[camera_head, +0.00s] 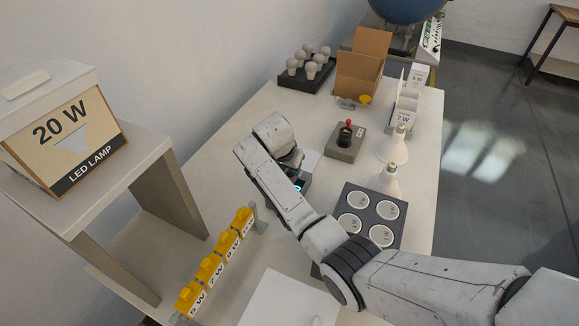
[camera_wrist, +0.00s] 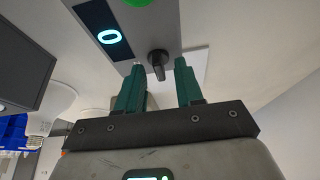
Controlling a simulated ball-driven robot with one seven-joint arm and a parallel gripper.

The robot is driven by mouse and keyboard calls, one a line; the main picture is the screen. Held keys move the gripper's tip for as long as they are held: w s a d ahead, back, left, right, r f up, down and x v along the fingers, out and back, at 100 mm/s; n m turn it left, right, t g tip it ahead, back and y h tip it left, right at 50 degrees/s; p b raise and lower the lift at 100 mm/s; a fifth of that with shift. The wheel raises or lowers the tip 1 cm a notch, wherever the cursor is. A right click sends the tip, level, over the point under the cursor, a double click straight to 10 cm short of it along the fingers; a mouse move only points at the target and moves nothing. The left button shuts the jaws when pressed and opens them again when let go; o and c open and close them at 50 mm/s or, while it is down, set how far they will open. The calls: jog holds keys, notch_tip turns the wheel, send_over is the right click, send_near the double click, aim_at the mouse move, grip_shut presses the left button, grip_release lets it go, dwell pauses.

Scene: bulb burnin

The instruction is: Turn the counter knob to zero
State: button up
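The counter is a grey box (camera_wrist: 172,20) at the top of the wrist view. Its dark display (camera_wrist: 104,30) shows a glowing 0. The black counter knob (camera_wrist: 158,64) sits right of the display, with its pointer turned toward the lower part of the picture. My gripper (camera_wrist: 160,66) is open, its two green fingers apart on either side of the knob, with a visible gap to each; I cannot tell how far the tips are from the box. In the head view, my arm hides most of the counter (camera_head: 306,181) and the gripper.
A black tray with several white lids (camera_head: 346,190), white bulbs (camera_head: 393,148) and a grey block with a red-tipped post (camera_head: 345,142) stand nearby on the white table (camera_head: 225,180). Yellow wattage-labelled blocks (camera_head: 211,268) line the left edge. A lamp box (camera_head: 62,140) stands on a shelf.

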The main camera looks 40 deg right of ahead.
jog(key=v, duration=1)
jog(key=shift+r+b, duration=0.4)
jog(key=shift+s+a+f, duration=0.1)
jog(key=shift+s, duration=0.05)
